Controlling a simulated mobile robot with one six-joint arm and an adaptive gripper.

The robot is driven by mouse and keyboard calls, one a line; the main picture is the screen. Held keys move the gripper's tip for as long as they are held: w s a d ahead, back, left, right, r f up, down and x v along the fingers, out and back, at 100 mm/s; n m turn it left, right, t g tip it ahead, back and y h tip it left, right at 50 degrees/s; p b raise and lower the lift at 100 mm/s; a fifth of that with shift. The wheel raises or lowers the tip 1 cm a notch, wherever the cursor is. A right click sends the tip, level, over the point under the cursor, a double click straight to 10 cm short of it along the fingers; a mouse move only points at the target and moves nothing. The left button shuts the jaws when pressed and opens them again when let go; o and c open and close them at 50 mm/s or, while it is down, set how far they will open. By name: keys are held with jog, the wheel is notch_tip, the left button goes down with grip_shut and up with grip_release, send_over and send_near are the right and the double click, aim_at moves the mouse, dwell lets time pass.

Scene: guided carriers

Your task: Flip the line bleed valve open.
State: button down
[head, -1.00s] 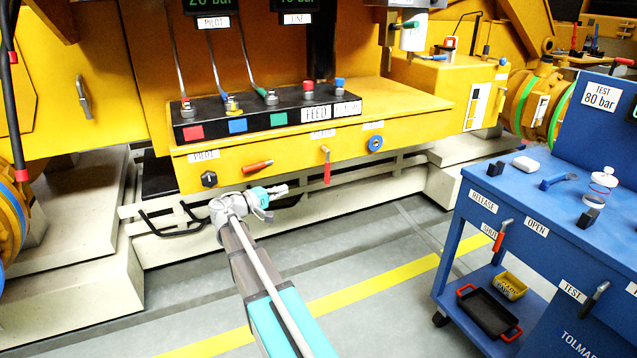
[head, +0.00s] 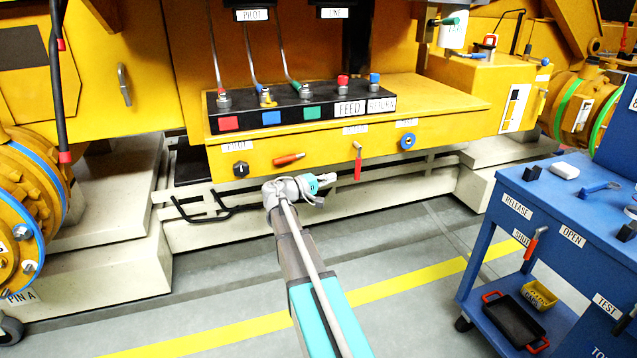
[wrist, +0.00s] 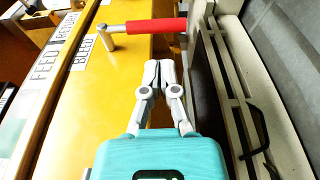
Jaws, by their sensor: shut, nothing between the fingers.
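The bleed valve has a silver pivot and a red lever handle (head: 357,166) on the front of the yellow panel, under a white label. The handle hangs straight down. In the wrist view the red handle (wrist: 155,25) reaches across the top, beside the label reading BLEED (wrist: 82,50). My gripper (head: 332,178) is left of the handle and slightly lower in the head view. In the wrist view my gripper (wrist: 158,65) has its fingers together and empty, pointing toward the handle with a visible gap between.
An orange-red lever (head: 289,159) and a black knob (head: 241,169) sit left on the same panel, and a blue round fitting (head: 407,142) sits right. Pale rails (head: 400,175) run below the panel. A blue cart (head: 530,200) stands at right. The floor in front is clear.

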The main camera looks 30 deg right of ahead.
jog(key=d, duration=0.7)
jog(key=shift+s+d, duration=0.15)
jog(key=shift+d, duration=0.05)
jog(key=shift+d+f, duration=0.1)
jog(key=shift+d, duration=0.05)
jog(key=shift+s+b, duration=0.1)
jog(key=shift+b, duration=0.2)
